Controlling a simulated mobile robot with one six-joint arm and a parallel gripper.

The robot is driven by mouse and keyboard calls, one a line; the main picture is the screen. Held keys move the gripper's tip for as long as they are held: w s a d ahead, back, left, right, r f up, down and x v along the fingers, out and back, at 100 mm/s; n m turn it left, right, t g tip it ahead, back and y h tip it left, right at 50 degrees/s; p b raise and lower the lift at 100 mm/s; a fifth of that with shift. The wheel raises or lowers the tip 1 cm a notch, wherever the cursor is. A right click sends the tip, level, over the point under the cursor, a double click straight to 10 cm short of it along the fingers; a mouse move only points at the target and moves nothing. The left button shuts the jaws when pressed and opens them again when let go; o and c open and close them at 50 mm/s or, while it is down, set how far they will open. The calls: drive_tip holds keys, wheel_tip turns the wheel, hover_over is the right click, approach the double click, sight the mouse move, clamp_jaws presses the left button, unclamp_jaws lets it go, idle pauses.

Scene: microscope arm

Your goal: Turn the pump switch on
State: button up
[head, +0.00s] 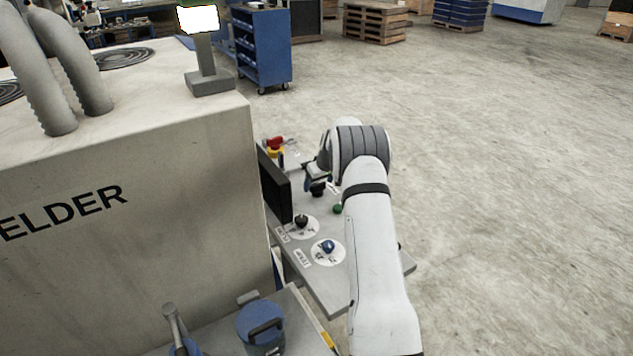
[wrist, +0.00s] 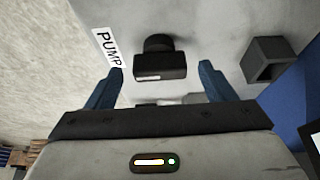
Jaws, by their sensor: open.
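The pump switch (wrist: 160,65) is a black knob with a block-shaped handle on the grey panel, beside a white label (wrist: 108,47) reading PUMP in the wrist view. My gripper (wrist: 162,74) is open, with one blue finger to the left of the switch and one to the right. Gaps show between the fingers and the handle, and nothing is held. In the head view my gripper (head: 311,178) is partly hidden behind my wrist, close to a black knob (head: 318,189) on the control panel (head: 335,290).
A black knob (head: 301,221) and a blue knob (head: 328,246) sit on white dials nearer the camera. A green button (head: 337,209), a red stop button (head: 275,142) and a dark upright screen (head: 274,186) are close by. A grey hollow block (wrist: 268,60) stands right of the switch.

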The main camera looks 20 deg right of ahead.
drive_tip(key=shift+w+f, duration=0.2)
drive_tip(key=shift+f, duration=0.3)
